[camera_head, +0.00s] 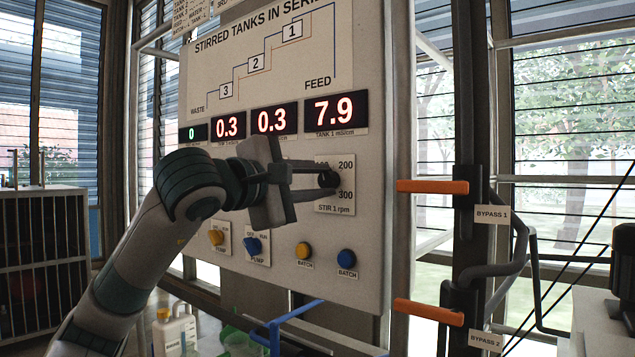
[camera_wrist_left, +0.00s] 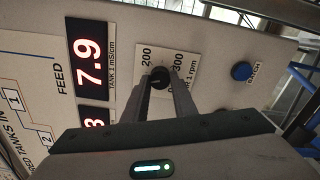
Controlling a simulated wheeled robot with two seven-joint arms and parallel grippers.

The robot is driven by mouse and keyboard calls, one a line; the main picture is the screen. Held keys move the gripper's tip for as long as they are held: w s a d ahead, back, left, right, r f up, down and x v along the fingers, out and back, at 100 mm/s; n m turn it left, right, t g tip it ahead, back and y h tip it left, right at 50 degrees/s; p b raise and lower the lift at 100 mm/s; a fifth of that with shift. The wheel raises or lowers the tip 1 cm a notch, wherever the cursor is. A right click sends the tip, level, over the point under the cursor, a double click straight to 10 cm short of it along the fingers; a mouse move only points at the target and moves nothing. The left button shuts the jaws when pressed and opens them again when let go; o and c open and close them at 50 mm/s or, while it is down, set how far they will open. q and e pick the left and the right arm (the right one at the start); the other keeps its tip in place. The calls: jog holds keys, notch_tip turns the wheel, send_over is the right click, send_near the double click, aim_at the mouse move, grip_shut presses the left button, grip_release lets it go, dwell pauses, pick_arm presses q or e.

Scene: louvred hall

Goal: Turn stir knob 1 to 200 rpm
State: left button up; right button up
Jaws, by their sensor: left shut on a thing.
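In the left wrist view the knob (camera_wrist_left: 159,78) sits between the two fingertips (camera_wrist_left: 159,84). Marks 200 and 300 show beside it. The fingers hide part of the dial, and I cannot tell exactly where the knob points. My right gripper is not in view.
The panel (camera_head: 365,100) carries red displays, one reading 7.9 (camera_head: 336,111). Below are a yellow batch button (camera_head: 304,250), a blue batch button (camera_head: 346,258) and two pump knobs (camera_head: 252,245). Orange bypass handles (camera_head: 432,187) stick out at the right. Bottles (camera_head: 175,330) stand below.

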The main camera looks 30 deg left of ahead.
pick_arm(q)
jog(key=shift+m, duration=1)
jog(key=shift+r+m, duration=0.1)
jog(key=shift+m, duration=0.8)
jog(key=m, duration=0.3)
jog(key=shift+m+p, duration=0.3)
jog(key=shift+p, duration=0.05)
jog(key=shift+m, duration=1.6)
jog(key=shift+m+p, duration=0.35)
jog(key=shift+m, duration=0.35)
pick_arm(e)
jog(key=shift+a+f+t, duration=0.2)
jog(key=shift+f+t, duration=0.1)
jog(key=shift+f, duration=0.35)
pick_arm(q)
jog(key=shift+m, duration=0.3)
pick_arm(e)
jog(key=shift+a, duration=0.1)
